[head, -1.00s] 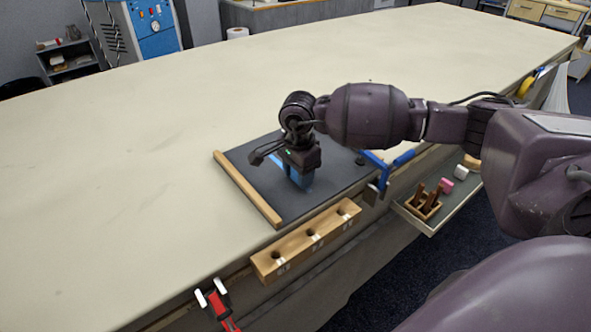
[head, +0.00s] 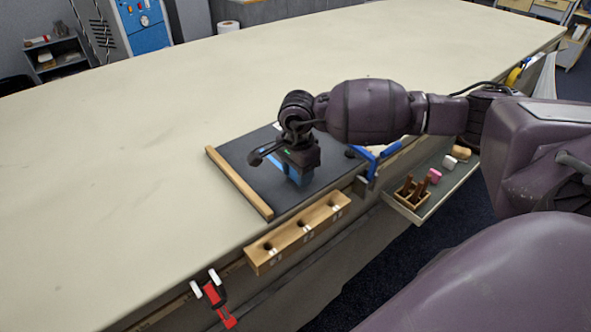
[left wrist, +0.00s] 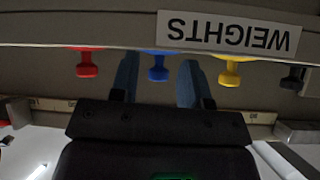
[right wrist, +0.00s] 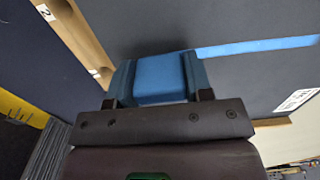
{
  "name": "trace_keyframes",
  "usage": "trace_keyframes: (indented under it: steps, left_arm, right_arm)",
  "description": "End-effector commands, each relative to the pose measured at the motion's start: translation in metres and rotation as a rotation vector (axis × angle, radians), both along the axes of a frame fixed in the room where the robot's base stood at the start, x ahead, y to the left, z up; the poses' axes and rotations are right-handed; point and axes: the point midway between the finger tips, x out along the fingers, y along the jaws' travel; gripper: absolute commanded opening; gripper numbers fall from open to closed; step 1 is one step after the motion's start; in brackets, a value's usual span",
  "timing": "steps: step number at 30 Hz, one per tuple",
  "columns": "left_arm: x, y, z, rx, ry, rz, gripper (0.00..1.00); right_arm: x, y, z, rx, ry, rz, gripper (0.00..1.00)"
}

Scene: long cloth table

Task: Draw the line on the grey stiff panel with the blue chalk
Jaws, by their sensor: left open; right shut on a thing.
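The grey panel (head: 326,187) lies flat on the table near its front edge. My right gripper (head: 300,178) is over the panel. It is shut on the blue chalk (right wrist: 160,78), which shows between its fingers in the right wrist view. A straight blue line (right wrist: 255,47) on the panel runs rightwards from beside the chalk in that view; part of the line (head: 270,154) shows beside the gripper in the head view. I cannot tell whether the chalk touches the panel. My left gripper (left wrist: 158,85) is open and empty, outside the head view.
A wooden strip (head: 238,183) edges the panel's left side. A holed wooden block (head: 297,232) sits at the table's front edge, near a blue clamp (head: 374,160) and a red clamp (head: 217,300). Coloured knobs and a WEIGHTS label (left wrist: 228,33) are close to my left gripper.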

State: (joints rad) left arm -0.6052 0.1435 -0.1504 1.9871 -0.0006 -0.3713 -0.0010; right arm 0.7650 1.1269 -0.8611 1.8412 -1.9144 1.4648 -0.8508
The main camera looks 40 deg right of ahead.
Motion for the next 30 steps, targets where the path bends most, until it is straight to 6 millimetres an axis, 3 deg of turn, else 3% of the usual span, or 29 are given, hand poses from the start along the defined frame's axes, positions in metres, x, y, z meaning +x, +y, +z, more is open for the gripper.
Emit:
trace_keyframes:
  steps: [18, 30]
  left_arm:
    - [0.007, -0.001, 0.014, -0.003, -0.025, 0.001, 0.43]
    - [0.010, -0.001, 0.017, -0.003, -0.032, -0.001, 0.43]
  right_arm:
    - [-0.019, -0.002, 0.000, 0.001, -0.001, 0.001, 0.27]
    - [-0.020, -0.002, 0.002, 0.000, -0.002, 0.000, 0.27]
